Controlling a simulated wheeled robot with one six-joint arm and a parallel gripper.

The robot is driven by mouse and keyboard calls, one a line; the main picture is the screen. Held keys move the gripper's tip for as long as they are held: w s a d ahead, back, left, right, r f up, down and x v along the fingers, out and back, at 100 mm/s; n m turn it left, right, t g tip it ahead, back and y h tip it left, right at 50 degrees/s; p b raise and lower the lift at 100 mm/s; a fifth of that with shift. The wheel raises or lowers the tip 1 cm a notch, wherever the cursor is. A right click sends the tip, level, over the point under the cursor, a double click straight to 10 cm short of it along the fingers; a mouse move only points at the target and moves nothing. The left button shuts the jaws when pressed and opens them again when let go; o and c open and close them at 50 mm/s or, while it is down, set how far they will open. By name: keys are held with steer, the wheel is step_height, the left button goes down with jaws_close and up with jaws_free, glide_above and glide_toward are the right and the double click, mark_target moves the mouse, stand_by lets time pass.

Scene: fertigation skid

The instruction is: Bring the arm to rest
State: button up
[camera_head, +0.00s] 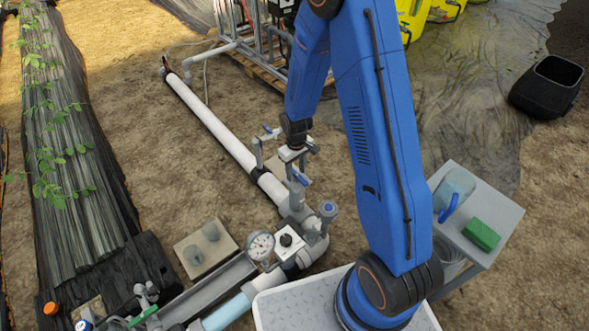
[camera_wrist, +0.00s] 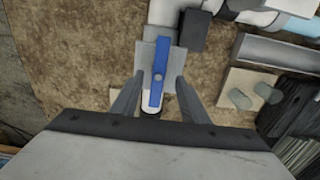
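My arm reaches over the white pipe line in the head view, bent at the elbow. My gripper (camera_head: 294,160) points down just above a blue-handled valve (camera_head: 301,179). In the wrist view my gripper (camera_wrist: 160,82) has its two grey fingers spread apart. The blue valve handle (camera_wrist: 158,70) shows between them, with a visible gap on each side. I see nothing held. How far the fingertips are above the handle is hard to tell.
A pressure gauge (camera_head: 261,246) and a second blue-topped fitting (camera_head: 328,209) stand close by on the pipe. A grey side table (camera_head: 485,207) carries a green box (camera_head: 481,234). A planted bed (camera_head: 70,170) lies left; a black bin (camera_head: 547,88) stands right.

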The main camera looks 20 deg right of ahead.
steer(key=shift+d, duration=0.3)
steer(key=shift+r, duration=0.35)
steer(key=s+d+r+m+t, duration=0.15)
steer(key=s+r, duration=0.25)
steer(key=r, duration=0.8)
steer(key=s+d+r+m+t, duration=0.15)
steer(key=s+r, duration=0.25)
steer(key=r, duration=0.8)
steer(key=s+d+r+t, duration=0.1)
steer(key=s+d+r, duration=0.1)
steer(key=s+r, duration=0.5)
steer(key=s+d+r+m, duration=0.1)
steer(key=s+r, duration=0.7)
steer(key=s, duration=0.7)
steer(key=shift+s+d+t, duration=0.2)
steer(key=shift+d+t, duration=0.2)
